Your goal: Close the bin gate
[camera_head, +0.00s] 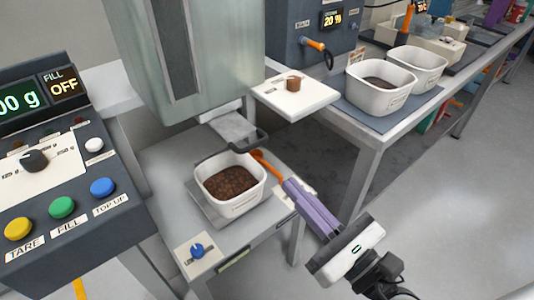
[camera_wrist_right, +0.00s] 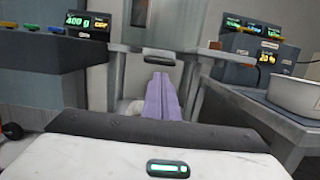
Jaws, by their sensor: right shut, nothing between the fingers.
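The bin (camera_head: 205,50) is a tall grey-green metal hopper at the top left of the head view. Its gate (camera_head: 235,127) is a flat metal slide plate that sticks out from under the bin, with a dark handle at its front end. In the wrist view the dark handle (camera_wrist_right: 158,58) shows straight beyond the fingertips. My right gripper (camera_head: 288,184) has long purple fingers, shut and empty, to the lower right of the handle and seemingly apart from it. The fingers (camera_wrist_right: 160,76) also show pressed together in the wrist view. My left gripper is not in view.
A white tub (camera_head: 257,203) with brown granules stands below the gate. A control panel (camera_head: 60,170) stands left; a white shelf (camera_head: 312,101) and more tubs (camera_head: 379,98) are right. Open floor lies right.

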